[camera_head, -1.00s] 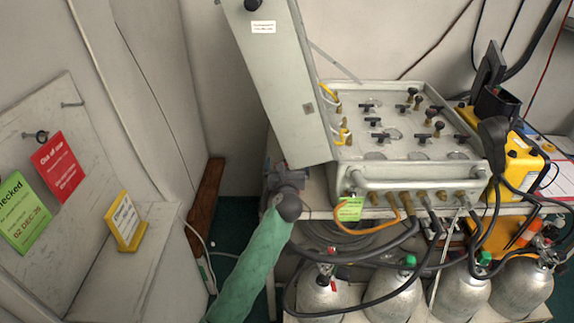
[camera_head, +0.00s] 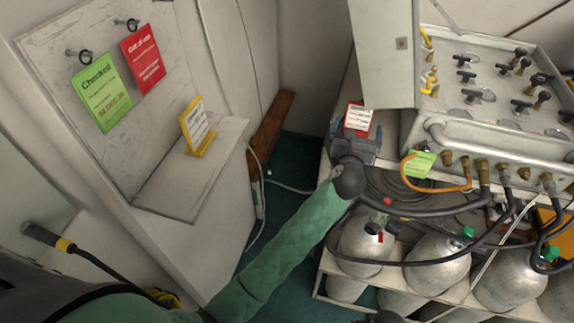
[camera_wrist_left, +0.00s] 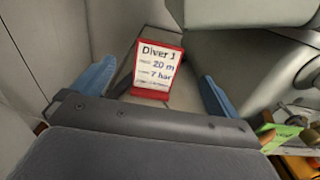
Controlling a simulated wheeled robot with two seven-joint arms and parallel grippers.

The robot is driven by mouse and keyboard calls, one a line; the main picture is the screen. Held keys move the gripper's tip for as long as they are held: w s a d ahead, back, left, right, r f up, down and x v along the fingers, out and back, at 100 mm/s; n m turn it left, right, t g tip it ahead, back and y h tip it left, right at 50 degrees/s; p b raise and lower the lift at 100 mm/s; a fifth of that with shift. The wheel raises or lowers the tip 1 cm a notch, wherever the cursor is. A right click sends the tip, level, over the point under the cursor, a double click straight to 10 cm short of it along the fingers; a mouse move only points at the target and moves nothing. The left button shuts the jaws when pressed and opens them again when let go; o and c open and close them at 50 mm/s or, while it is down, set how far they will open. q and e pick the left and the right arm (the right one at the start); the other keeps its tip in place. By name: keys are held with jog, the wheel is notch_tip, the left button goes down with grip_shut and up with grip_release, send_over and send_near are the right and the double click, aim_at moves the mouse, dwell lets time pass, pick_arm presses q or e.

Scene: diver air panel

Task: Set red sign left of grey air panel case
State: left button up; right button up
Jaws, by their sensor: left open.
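The red sign (camera_head: 359,117) has a white face and stands on the bench top left of the grey air panel case (camera_head: 480,131). In the left wrist view the red sign (camera_wrist_left: 157,68) stands tilted back, its face reading "Diver 1". My left gripper (camera_head: 356,140) is just in front of it. Its blue fingers are spread wide, one to each side of the sign, with gaps visible. The case's lid (camera_head: 385,50) is raised and hangs close to the right of the sign.
Grey cylinders (camera_head: 437,259) stand below the bench among hoses. A green tag (camera_head: 420,163) hangs at the case front. At left, a board carries a green card (camera_head: 102,92) and a red card (camera_head: 142,59), with a yellow sign (camera_head: 196,127) on its ledge.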

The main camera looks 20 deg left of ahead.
pick_arm(q)
jog(key=s+f+m+t+h, duration=0.2)
jog(key=s+m+h, duration=0.65)
jog(key=m, duration=0.75)
jog(key=s+d+f+m+g+h, duration=0.1)
jog(key=s+f+m+g, duration=0.45)
jog(key=f+m, duration=0.3)
jog(key=s+d+f+m+g+h, duration=0.1)
jog(key=s+f+m+g, duration=0.3)
jog(key=s+f+m, duration=0.45)
jog(key=s+a+f+m+g+y, duration=0.5)
jog(key=s+a+f+g+y, duration=0.4)
jog(key=s+a+f, duration=0.9)
notch_tip(320, 180, down, 2)
jog(key=shift+s, duration=0.6)
jog(key=shift+y, duration=0.25)
